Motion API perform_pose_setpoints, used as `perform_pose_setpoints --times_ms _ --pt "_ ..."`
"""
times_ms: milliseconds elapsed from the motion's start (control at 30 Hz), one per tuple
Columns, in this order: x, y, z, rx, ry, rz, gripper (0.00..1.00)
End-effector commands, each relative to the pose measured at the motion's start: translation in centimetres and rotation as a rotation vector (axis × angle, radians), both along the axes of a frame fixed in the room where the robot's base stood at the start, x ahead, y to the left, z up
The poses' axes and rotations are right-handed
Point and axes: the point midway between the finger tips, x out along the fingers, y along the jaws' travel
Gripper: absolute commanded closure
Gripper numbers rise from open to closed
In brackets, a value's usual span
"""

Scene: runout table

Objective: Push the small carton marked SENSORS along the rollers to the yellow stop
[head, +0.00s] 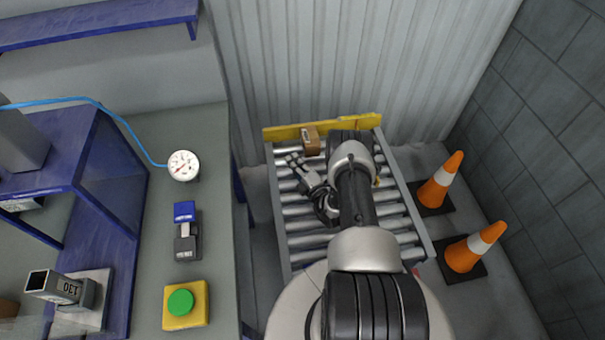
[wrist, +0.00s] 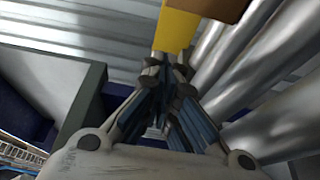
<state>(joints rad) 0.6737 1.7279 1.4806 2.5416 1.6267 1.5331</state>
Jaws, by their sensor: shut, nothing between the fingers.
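The small brown carton (head: 310,141) sits on the rollers (head: 300,225) at the far end, right by the yellow stop (head: 281,133). From this angle I cannot tell whether the two touch, and its marking is too small to read. My gripper (head: 291,158) is shut and empty, low over the rollers, just to the near left of the carton. In the wrist view the carton (wrist: 218,8) shows only in part at the top edge. The yellow stop (wrist: 175,32) shows beyond my fingertips (wrist: 166,68).
A grey bench (head: 222,250) stands left of the rollers with a gauge (head: 183,165) and a green button on a yellow box (head: 185,304). Two orange cones (head: 440,181) (head: 475,247) stand to the right. A corrugated wall (head: 300,60) closes the back.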

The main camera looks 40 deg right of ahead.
Motion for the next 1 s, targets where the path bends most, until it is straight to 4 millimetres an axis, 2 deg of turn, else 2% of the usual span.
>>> perform_pose_setpoints --times_ms 33,200,733,1000 --pt "0.0 -1.3 -0.1 -0.001 -0.002 -0.007 1.00" --pt "0.3 -3.2 -0.1 -0.001 -0.001 -0.004 1.00" --pt "0.4 -4.1 0.0 0.000 0.000 -0.002 1.00" --pt "0.8 -6.2 -0.2 -0.001 0.000 -0.003 1.00"
